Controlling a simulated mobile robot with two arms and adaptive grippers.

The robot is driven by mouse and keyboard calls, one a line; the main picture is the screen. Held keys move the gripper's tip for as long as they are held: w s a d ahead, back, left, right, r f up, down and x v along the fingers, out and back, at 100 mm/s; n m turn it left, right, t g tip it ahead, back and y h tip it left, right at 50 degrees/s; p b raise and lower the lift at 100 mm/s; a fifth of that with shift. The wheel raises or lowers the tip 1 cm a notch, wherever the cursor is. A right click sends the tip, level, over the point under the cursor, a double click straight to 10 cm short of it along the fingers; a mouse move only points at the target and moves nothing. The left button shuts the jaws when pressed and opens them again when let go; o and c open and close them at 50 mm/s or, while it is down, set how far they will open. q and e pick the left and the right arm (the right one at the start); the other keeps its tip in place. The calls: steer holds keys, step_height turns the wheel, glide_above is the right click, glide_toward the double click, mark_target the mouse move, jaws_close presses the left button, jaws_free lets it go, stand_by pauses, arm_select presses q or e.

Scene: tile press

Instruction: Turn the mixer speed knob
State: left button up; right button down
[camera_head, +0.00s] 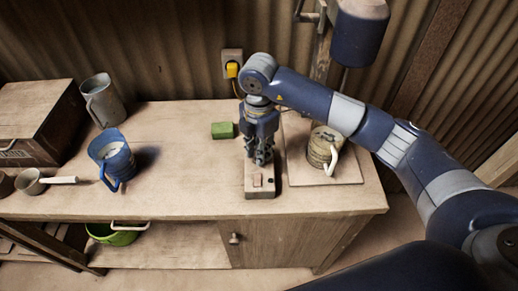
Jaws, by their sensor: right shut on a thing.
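A small wooden control box (261,190) with a light switch-like piece on its front stands near the front edge of the workbench. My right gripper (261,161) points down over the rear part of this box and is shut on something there. The fingers hide that part, so I cannot see the knob itself. A dark blue mixer head (360,35) hangs on a stand at the back right. Its shaft reaches down behind my right arm. My left gripper is not in view.
A cream container (318,153) with a white handle stands on a board right of the box. A green block (222,130), blue jug (113,160), grey pitcher (101,99) and saucepan (30,182) stand to the left. A yellow plug (232,70) is in the wall.

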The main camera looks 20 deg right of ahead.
steer(key=shift+m, duration=0.5)
steer(key=c, duration=1.3)
jaws_free()
steer(key=shift+c, duration=0.2)
steer(key=shift+r, duration=0.1)
step_height(320, 180, up, 7)
steer(key=shift+r, duration=0.2)
